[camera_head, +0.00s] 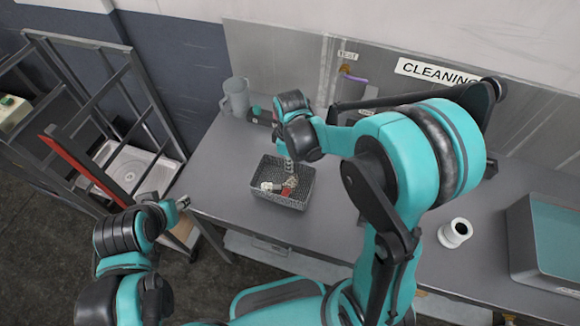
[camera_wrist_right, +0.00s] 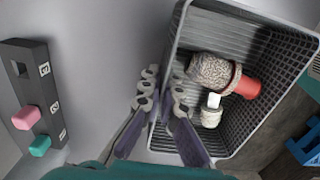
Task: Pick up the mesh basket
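The mesh basket (camera_head: 299,200) is a dark grey open box resting on the grey table. It holds a mesh-headed item (camera_wrist_right: 212,72), a red piece (camera_wrist_right: 248,87) and a small pale part (camera_wrist_right: 211,112). My right gripper (camera_head: 287,165) points down at the basket's back rim. In the right wrist view my right gripper (camera_wrist_right: 164,84) has its two fingers close together, one outside the basket (camera_wrist_right: 240,144) and one inside, with the side wall between them. Whether they press on the wall is unclear. My left gripper (camera_head: 184,203) is at the table's left edge, apart from the basket; its fingers are too small to read.
A grey mug (camera_head: 236,96) stands at the back left. A dark block with coloured pegs (camera_wrist_right: 39,100) lies behind the basket. A white cylinder (camera_head: 455,233) and a grey bin (camera_head: 540,270) are to the right. A metal rack (camera_head: 85,110) stands left of the table.

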